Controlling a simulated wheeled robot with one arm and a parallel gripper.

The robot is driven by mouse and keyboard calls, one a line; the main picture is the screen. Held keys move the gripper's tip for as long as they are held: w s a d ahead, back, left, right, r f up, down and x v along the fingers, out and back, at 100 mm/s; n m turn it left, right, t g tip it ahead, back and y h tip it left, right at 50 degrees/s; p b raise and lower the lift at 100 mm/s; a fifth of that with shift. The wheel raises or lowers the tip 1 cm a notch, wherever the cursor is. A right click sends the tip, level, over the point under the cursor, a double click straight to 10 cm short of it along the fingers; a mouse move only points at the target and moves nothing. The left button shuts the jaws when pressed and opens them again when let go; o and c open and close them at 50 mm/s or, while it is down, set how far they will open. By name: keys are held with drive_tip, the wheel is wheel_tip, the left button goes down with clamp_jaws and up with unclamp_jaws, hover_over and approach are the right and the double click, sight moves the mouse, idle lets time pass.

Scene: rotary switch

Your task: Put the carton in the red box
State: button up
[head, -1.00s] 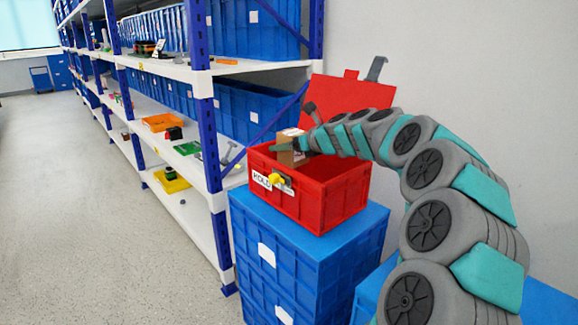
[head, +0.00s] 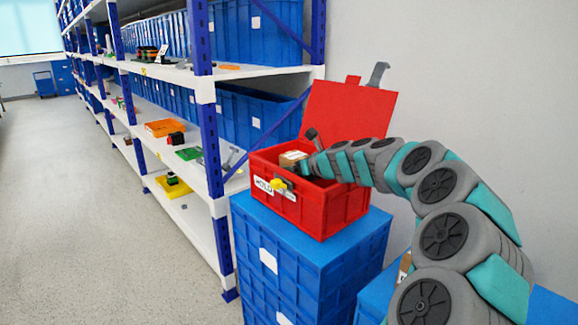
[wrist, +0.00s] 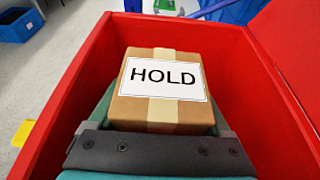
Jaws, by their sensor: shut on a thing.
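The carton (wrist: 163,112) is a small brown box with a pale tape strip and a white label reading HOLD. In the head view only its top (head: 293,155) shows above the rim of the red box (head: 325,212). The red box has its lid raised at the back and a HOLD label and a yellow latch on its front. In the wrist view the red walls (wrist: 80,75) stand around the carton. My gripper (wrist: 160,125) is shut on the carton, a finger on each side, inside the box opening. I cannot tell whether the carton touches the box floor.
The red box stands on stacked blue crates (head: 310,265) against a grey wall. A shelf rack (head: 205,110) with blue bins, an orange tray (head: 165,127) and a yellow tray (head: 173,186) is on the left. The aisle floor (head: 80,220) is clear.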

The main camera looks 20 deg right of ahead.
drive_tip(key=shift+f, duration=0.45)
drive_tip(key=o, duration=1.1)
drive_tip(key=shift+a+f, duration=0.1)
drive_tip(key=o, duration=0.3)
drive_tip(key=shift+f, duration=0.25)
drive_tip(key=r+v, duration=0.1)
drive_tip(key=v, duration=1.2)
drive_tip(key=shift+w+r, duration=0.4)
drive_tip(key=shift+w, duration=0.05)
